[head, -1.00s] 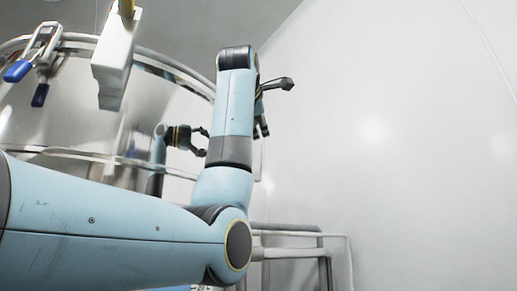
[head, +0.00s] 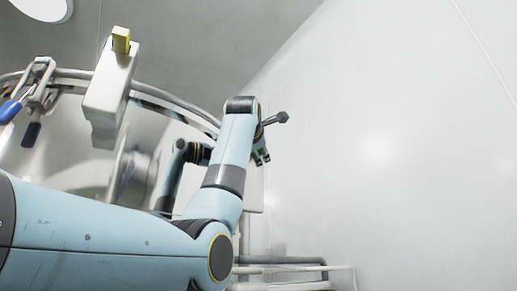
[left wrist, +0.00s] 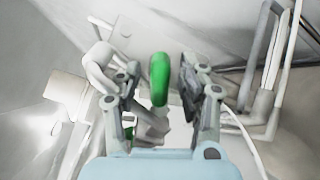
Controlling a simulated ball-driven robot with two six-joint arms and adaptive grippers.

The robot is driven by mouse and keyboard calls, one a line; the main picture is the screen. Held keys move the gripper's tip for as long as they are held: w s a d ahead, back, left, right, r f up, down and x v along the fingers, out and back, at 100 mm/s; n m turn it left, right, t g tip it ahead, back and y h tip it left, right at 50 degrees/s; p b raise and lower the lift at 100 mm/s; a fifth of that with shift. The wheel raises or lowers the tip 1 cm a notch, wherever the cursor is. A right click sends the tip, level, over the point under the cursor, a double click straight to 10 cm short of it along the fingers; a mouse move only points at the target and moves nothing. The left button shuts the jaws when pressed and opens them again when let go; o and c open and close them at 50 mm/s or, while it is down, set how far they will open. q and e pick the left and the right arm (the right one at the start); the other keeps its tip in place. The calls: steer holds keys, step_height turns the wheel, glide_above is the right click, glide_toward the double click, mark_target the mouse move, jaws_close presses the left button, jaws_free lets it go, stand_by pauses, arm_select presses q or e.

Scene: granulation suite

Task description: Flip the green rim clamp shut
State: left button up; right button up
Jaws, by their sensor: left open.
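The green rim clamp shows in the left wrist view as a rounded green handle (left wrist: 159,79) standing upright between my left fingers, with a grey metal body below it. My left gripper (left wrist: 158,86) is open, with one finger on each side of the handle. I cannot tell whether either finger touches it. In the head view my left gripper (head: 262,158) hangs beyond the far end of my arm. I cannot make out the green clamp in that view. My right gripper is in neither view.
A shiny steel vessel rim (head: 165,103) curves behind my arm, and the vessel wall mirrors the arm. A clamp with blue handles (head: 32,134) sits on the rim at left. A white box (head: 108,95) with a yellow top hangs nearby. Pipes (head: 290,261) run low by the bare right wall.

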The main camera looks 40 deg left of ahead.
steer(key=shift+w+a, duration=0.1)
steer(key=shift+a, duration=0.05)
arm_select(q)
steer(key=shift+c, duration=0.8)
jaws_close()
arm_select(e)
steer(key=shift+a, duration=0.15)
